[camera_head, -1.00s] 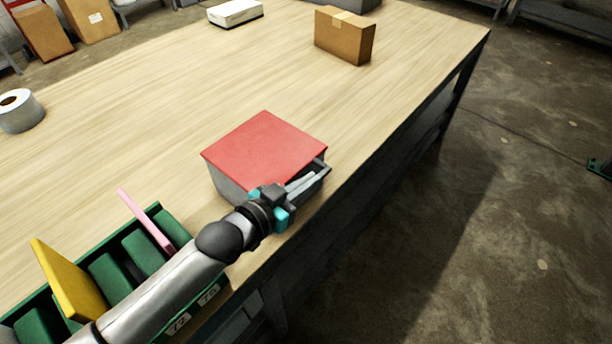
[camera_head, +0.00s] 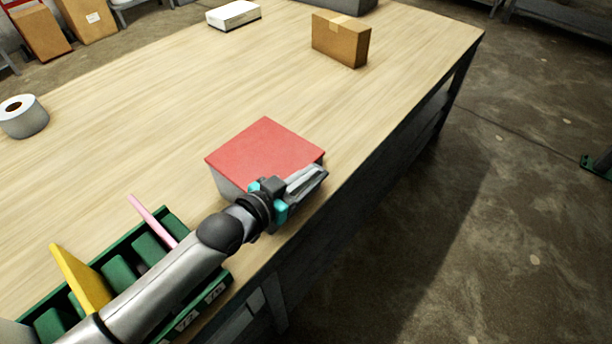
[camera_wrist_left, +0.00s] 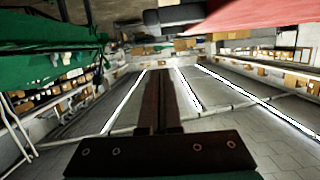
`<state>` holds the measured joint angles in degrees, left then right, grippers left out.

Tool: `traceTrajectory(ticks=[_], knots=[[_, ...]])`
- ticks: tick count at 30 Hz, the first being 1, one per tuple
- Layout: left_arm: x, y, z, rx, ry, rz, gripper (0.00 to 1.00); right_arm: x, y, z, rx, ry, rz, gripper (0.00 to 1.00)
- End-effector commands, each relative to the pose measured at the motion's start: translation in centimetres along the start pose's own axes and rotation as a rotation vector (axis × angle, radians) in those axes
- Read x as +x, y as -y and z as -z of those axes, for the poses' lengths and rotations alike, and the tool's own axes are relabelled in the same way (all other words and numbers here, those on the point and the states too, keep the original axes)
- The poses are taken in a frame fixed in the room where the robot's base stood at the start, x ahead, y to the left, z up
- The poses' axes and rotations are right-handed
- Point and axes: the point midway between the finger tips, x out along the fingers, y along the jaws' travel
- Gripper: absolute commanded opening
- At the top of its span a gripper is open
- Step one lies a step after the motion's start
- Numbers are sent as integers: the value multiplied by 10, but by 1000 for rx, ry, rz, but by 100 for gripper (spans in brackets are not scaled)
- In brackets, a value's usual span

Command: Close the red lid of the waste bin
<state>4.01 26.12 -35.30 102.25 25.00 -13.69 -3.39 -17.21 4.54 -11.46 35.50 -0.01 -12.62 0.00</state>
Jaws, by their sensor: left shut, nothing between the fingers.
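The waste bin (camera_head: 228,187) is a grey box near the table's front edge in the head view. Its red lid (camera_head: 262,147) lies over the top and looks about flat; I cannot tell whether a small gap is left under it. My left gripper (camera_head: 318,174) is shut and empty at the bin's near right side, by the lid's edge, and hides part of that side. Whether it touches the bin is unclear. In the left wrist view the shut fingers (camera_wrist_left: 158,75) point forward, with the red lid (camera_wrist_left: 270,16) at upper right. My right gripper is out of view.
A green organizer (camera_head: 217,291) with a yellow and a pink piece stands left of the bin, under my left arm. A cardboard box (camera_head: 340,42), a white box (camera_head: 234,14) and a tape roll (camera_head: 22,117) stand farther off.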

Motion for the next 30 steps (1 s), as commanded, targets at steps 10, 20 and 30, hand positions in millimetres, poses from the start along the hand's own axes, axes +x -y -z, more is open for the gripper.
traceTrajectory(ticks=[10,20,30], knots=[[-69,0,-1,1,3,0,0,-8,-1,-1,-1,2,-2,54],[-98,1,-1,0,0,0,0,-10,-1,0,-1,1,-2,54],[-100,-1,-1,-2,8,3,0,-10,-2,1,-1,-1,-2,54]])
